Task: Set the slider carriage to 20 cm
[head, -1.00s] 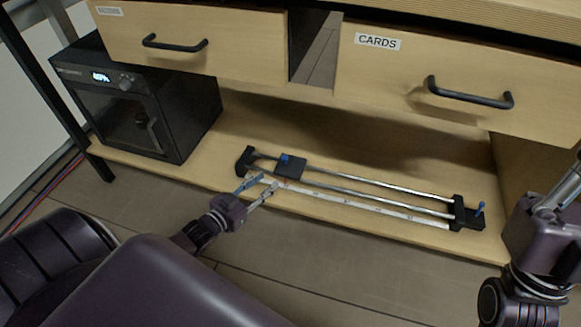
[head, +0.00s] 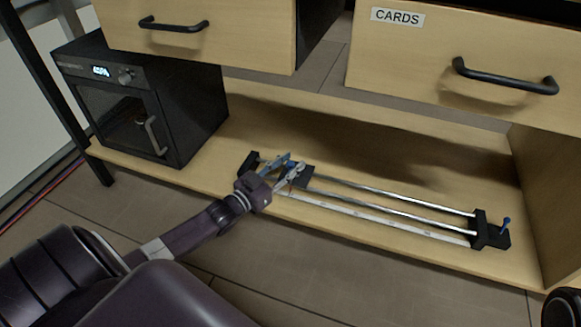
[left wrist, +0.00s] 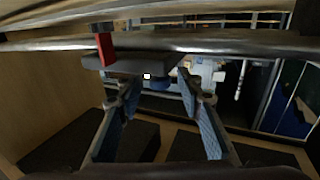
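The slider lies on the wooden shelf, with two metal rails (head: 400,199) between black end blocks. Its black carriage (head: 305,177) is near the left end, partly hidden by my left gripper. A pale ruler strip (head: 380,217) runs along the front; its numbers are too small to read. My left gripper (head: 289,166) is open at the carriage. In the left wrist view, the open fingers (left wrist: 160,95) stand on either side of a blue knob (left wrist: 159,83) under the dark carriage plate (left wrist: 140,63), with a red marker (left wrist: 105,48) beside it. My right gripper is out of view.
A black oven-like box (head: 140,105) is at the left of the shelf. Drawers, one labelled CARDS (head: 450,60), overhang the slider. The shelf (head: 340,125) is clear behind the rails.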

